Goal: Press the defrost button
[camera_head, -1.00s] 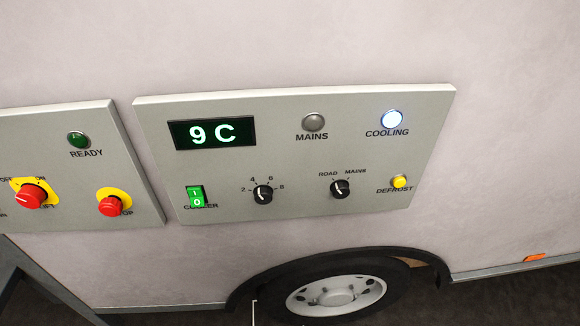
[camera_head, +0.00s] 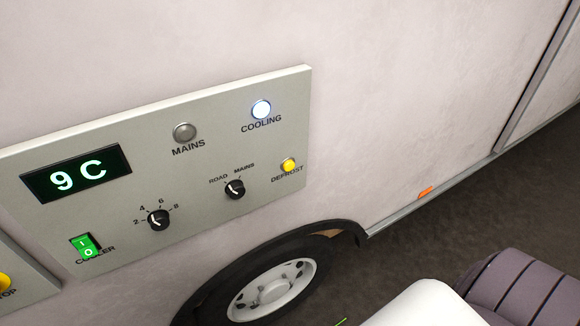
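The yellow round defrost button (camera_head: 288,165) sits at the lower right of the grey cooler panel (camera_head: 215,112), just above the label DEFROST. Nothing touches or covers it. The display (camera_head: 77,174) reads 9 C, and the COOLING lamp (camera_head: 261,109) is lit bluish white. The MAINS lamp (camera_head: 185,132) is grey and unlit. The green rocker switch (camera_head: 86,247) is at the lower left of the panel. Neither of my grippers is in view.
The numbered knob (camera_head: 158,220) and the ROAD/MAINS knob (camera_head: 235,189) are left of the button. A wheel (camera_head: 272,292) is below the panel. The pale vehicle wall (camera_head: 420,90) right of the panel is clear. Part of my arm fills the lower right corner.

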